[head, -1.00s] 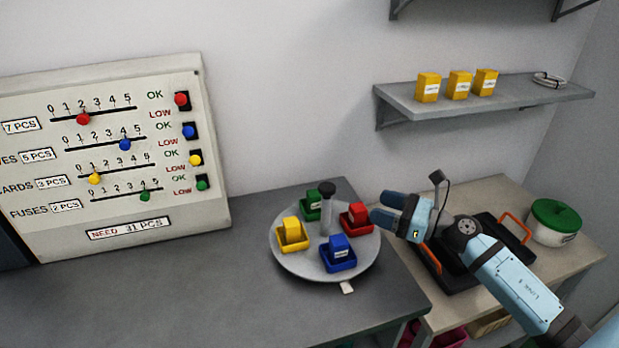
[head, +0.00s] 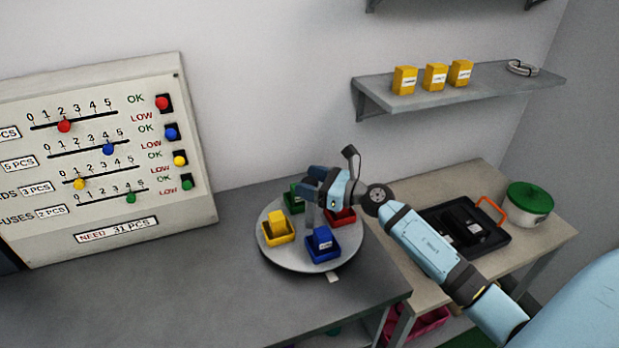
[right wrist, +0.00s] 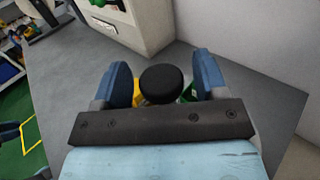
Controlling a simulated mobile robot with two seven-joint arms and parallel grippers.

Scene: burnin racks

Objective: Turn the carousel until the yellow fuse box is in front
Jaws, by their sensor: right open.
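The round grey carousel (head: 290,258) stands on the dark bench. The yellow fuse box (head: 277,218) sits in its yellow tray at the carousel's left. The blue box (head: 322,238) is at the front, near the pale tab (head: 333,277). The red tray (head: 342,216) is at the right, partly hidden by my gripper, and the green tray (head: 294,196) is at the back. My right gripper (head: 315,182) is open over the carousel's centre post. In the right wrist view the black knob (right wrist: 160,84) shows between its two fingers; contact cannot be told. My left gripper is not in view.
A slider panel (head: 100,160) stands at the left on the bench. A wall shelf (head: 450,95) holds yellow boxes. A black case (head: 470,235) and a green-lidded pot (head: 528,200) stand on the right-hand table. The bench left of the carousel is clear.

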